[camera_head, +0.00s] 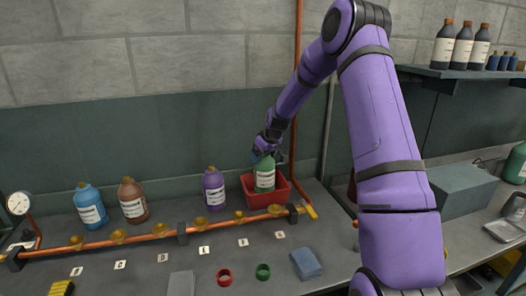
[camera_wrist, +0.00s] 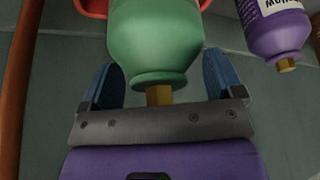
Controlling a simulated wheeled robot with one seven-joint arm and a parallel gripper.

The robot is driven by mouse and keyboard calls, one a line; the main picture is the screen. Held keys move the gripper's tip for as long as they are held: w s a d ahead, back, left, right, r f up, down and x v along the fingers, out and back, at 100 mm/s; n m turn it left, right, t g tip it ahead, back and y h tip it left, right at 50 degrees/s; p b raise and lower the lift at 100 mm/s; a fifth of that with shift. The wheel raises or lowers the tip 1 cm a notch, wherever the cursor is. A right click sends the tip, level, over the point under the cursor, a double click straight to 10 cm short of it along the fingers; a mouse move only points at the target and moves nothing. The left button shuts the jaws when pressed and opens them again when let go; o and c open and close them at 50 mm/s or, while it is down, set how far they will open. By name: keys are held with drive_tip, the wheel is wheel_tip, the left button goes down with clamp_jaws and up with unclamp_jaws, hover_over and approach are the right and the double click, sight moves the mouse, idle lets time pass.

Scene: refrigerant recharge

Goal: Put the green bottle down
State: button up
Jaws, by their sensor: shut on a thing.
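The green bottle (camera_head: 264,175) with a white label stands upright in the head view, in or just above the red bin (camera_head: 283,196) behind the copper pipe. I cannot tell whether its base touches the bin floor. My gripper (camera_head: 267,154) is at the bottle's top, coming from above and behind. In the wrist view the green bottle (camera_wrist: 155,40) fills the space between the blue fingers of my gripper (camera_wrist: 160,80), its brass cap toward the palm. A piece of the red bin (camera_wrist: 92,8) shows beyond it.
A purple bottle (camera_head: 213,188), a brown bottle (camera_head: 132,200) and a blue bottle (camera_head: 89,206) stand to the left. The copper pipe (camera_head: 150,236) with brass fittings runs in front.

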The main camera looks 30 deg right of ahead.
sight(263, 164)
drive_tip(key=shift+f, duration=1.8)
drive_tip(key=o, duration=1.6)
drive_tip(key=shift+f, duration=0.15)
drive_tip(key=shift+o, duration=0.2)
